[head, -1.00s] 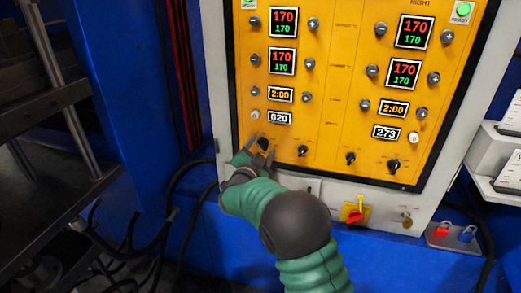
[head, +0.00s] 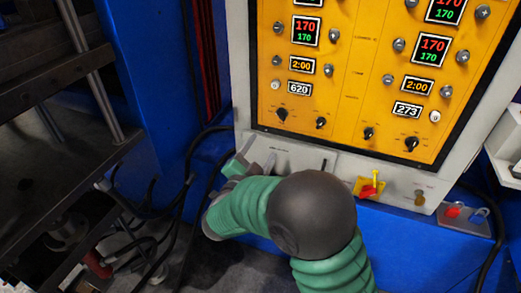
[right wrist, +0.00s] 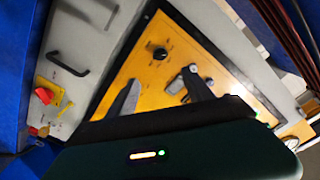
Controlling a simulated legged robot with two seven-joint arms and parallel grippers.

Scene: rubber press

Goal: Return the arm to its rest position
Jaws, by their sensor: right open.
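My right arm with its green sleeve and dark round joint comes up from the bottom of the head view. My right gripper (head: 258,154) is open, with nothing between its fingers. It is in front of the grey lower edge of the press's control panel (head: 345,90), below and left of the black knob (head: 282,114) under the 620 display. In the right wrist view my right gripper (right wrist: 160,90) shows two spread dark fingers in front of the yellow panel face. I cannot tell the exact gap to the panel. My left gripper is not in view.
A red and yellow switch (head: 369,187) and a key-like knob (head: 419,197) sit on the lower frame. Red and blue padlocks (head: 453,212) lie to the right. Black cables (head: 190,165) hang left of the panel, beside the dark press platens (head: 65,190). A black handle (right wrist: 66,65) shows in the wrist view.

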